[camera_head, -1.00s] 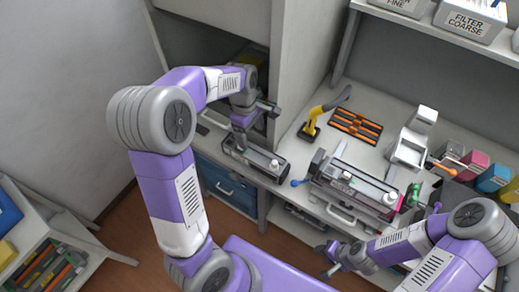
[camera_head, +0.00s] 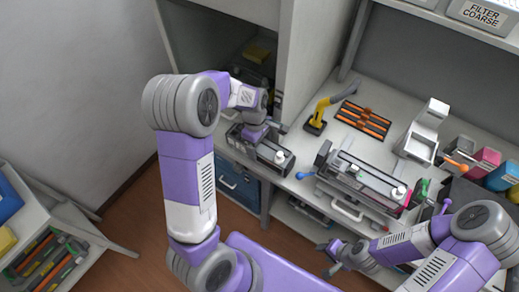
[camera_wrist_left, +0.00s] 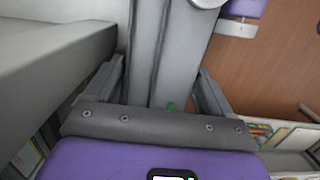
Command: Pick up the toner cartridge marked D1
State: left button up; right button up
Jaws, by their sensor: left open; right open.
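A long grey and black toner cartridge (camera_head: 272,155) lies on the ledge in front of the open cabinet in the head view. No D1 mark is legible on it. My left gripper (camera_head: 248,138) is over its far half, pointing down. In the left wrist view the open fingers (camera_wrist_left: 155,85) stand on either side of a long grey body (camera_wrist_left: 165,60), which looks like this cartridge. I cannot tell whether they touch it. My right gripper (camera_head: 327,259) is open and empty, low in front of the bench.
A second long device (camera_head: 362,180) lies on the bench with levers and a handle around it. A yellow-handled tool (camera_head: 316,120), an orange-slotted rack (camera_head: 362,121), a white stand (camera_head: 422,135) and coloured containers (camera_head: 484,160) are farther right. The cabinet wall (camera_head: 312,60) rises close beside my left gripper.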

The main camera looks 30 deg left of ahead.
pick_arm(q)
jog(key=shift+c, duration=0.3)
jog(key=shift+w, duration=0.1)
jog(key=c, duration=1.2)
jog(key=shift+r, duration=0.1)
